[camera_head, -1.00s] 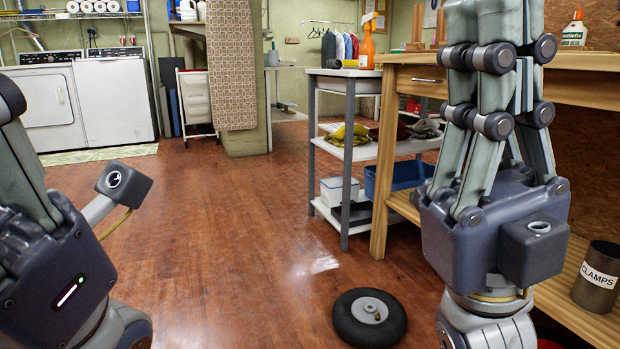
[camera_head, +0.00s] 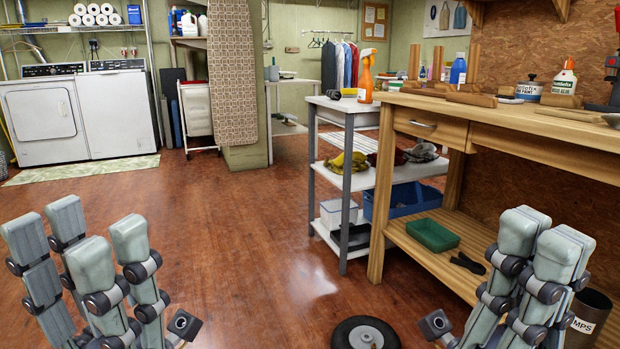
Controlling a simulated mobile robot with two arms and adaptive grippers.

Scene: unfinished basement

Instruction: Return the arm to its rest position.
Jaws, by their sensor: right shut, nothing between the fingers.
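My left gripper (camera_head: 77,242) is at the lower left of the head view. Its fingers point up, with a gap between them; it is open and empty. My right gripper (camera_head: 541,243) is at the lower right, in front of the workbench. Its fingers point up and are together, with nothing between them. The lower parts of both grippers and most of both arms are outside the picture.
The wooden workbench (camera_head: 498,122) stands on the right, with a green tray (camera_head: 432,235) on its lower shelf. A grey-white shelf cart (camera_head: 346,188) is beside it. A wheel (camera_head: 345,330) and a clamps can (camera_head: 590,312) are low down. The floor between the grippers is mostly clear.

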